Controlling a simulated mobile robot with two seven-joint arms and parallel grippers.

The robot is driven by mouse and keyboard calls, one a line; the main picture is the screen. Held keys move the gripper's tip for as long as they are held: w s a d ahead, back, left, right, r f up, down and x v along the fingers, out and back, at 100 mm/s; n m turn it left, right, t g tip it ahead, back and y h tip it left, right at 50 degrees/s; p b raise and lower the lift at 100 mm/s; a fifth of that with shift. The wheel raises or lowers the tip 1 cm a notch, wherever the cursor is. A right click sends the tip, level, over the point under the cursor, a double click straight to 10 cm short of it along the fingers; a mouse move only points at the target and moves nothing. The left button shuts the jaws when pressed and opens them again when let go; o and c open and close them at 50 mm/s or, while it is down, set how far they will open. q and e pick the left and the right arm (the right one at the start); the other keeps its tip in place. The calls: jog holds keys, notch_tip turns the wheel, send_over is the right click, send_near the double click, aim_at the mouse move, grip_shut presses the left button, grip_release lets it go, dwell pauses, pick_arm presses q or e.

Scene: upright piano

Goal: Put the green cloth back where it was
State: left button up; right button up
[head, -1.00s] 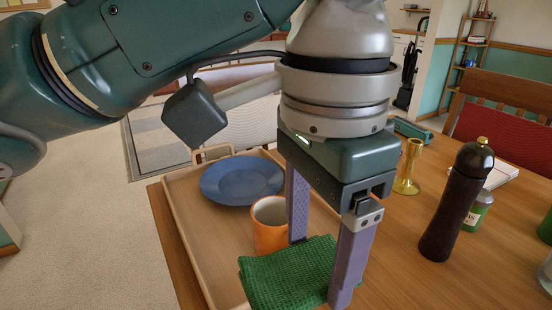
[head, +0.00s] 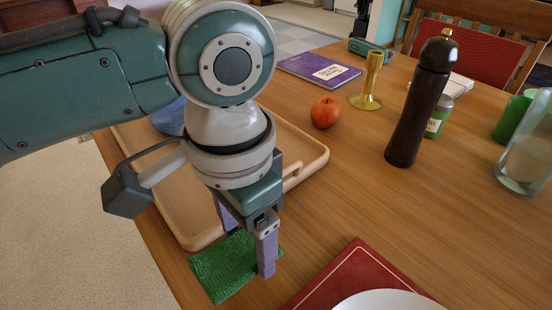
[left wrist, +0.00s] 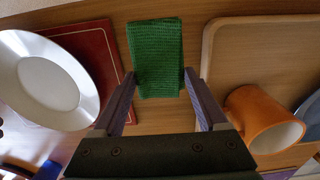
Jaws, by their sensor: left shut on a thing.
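The green cloth (head: 220,268) is a small folded knit rectangle. My left gripper (head: 248,252) points down with its two purple fingers on either side of the cloth and is shut on it. In the left wrist view the cloth (left wrist: 156,48) sticks out beyond the fingertips (left wrist: 159,80). The cloth is over bare wood between the wooden tray (head: 190,241) and the red placemat (head: 330,275). I cannot tell whether it touches the table. My right gripper is not in view.
A white plate (left wrist: 45,80) lies on the placemat. An orange mug (left wrist: 262,118) is by the tray side. An apple (head: 326,112), brass candlestick (head: 371,82), dark pepper mill (head: 416,110) and purple book (head: 312,69) stand farther back. Bare wood lies right of the tray.

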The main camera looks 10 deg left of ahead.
aim_at(248, 258)
pick_arm(q)
jog(key=shift+f+b, duration=0.7)
jog(key=shift+f, duration=1.5)
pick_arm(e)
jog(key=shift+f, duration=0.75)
pick_arm(q)
jog(key=shift+f, duration=0.1)
jog(key=o, duration=1.2)
jog(key=shift+o, duration=0.2)
